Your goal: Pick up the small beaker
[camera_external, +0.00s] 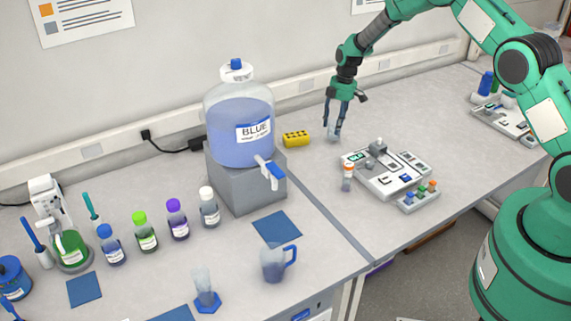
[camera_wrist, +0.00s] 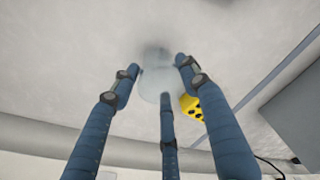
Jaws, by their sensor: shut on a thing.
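The small beaker (camera_wrist: 152,84) is a clear, faint shape between the three blue fingers of my gripper (camera_wrist: 158,72) in the wrist view. My gripper is shut on it. In the external view my gripper (camera_external: 335,122) points down over the back bench, to the right of the big blue bottle. The beaker is hard to make out there, and I cannot tell whether its base touches the bench.
A yellow block with holes (camera_external: 296,138) lies close to the left of my gripper. A grey device (camera_external: 388,172) and a small orange-capped vial (camera_external: 347,178) stand in front to the right. The big BLUE bottle (camera_external: 238,125) stands on a grey block (camera_external: 243,178). A jug (camera_external: 273,265) is further forward.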

